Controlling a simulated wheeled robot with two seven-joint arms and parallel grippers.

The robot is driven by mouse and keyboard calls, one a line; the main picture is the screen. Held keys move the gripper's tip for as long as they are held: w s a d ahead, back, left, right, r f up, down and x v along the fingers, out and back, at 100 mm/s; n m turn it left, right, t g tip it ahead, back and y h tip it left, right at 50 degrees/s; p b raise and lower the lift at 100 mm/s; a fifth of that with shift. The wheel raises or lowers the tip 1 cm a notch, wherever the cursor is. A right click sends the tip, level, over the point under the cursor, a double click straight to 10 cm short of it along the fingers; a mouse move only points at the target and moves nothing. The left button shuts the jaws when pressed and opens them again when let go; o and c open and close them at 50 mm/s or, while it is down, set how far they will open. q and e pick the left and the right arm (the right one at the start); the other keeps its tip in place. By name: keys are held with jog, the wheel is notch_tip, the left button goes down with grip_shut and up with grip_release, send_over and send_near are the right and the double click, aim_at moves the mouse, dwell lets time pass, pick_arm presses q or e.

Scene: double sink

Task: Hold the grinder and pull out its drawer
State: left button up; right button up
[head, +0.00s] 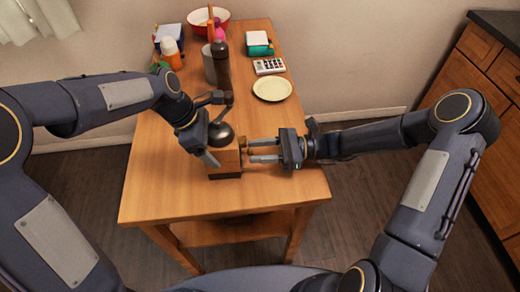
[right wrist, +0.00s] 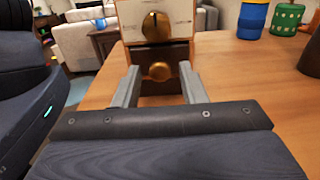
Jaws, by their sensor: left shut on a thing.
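The grinder (head: 226,160) stands near the front of the wooden table, with a wooden box body and a dark dome on top. In the right wrist view the grinder's side (right wrist: 189,22) bears a pale label with a dark oval. Below it is the dark drawer front with a round brass knob (right wrist: 160,72). My right gripper (head: 250,151) is open, its fingers pointing at this side. In the right wrist view the knob sits between the fingertips, with gaps on both sides.
Behind the grinder stand a tall dark brown object (head: 222,68) and a grey container (head: 209,64). A pale plate (head: 272,89), a calculator (head: 269,66), an orange bottle (head: 171,55) and a red bowl (head: 221,17) lie farther back. The table's front right is clear.

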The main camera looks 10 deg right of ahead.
grip_shut()
jog(key=shift+d, duration=0.1)
jog(key=d, duration=0.4)
jog(key=shift+d, duration=0.4)
jog(key=shift+o, duration=0.9)
grip_release()
jog(key=shift+a, duration=0.1)
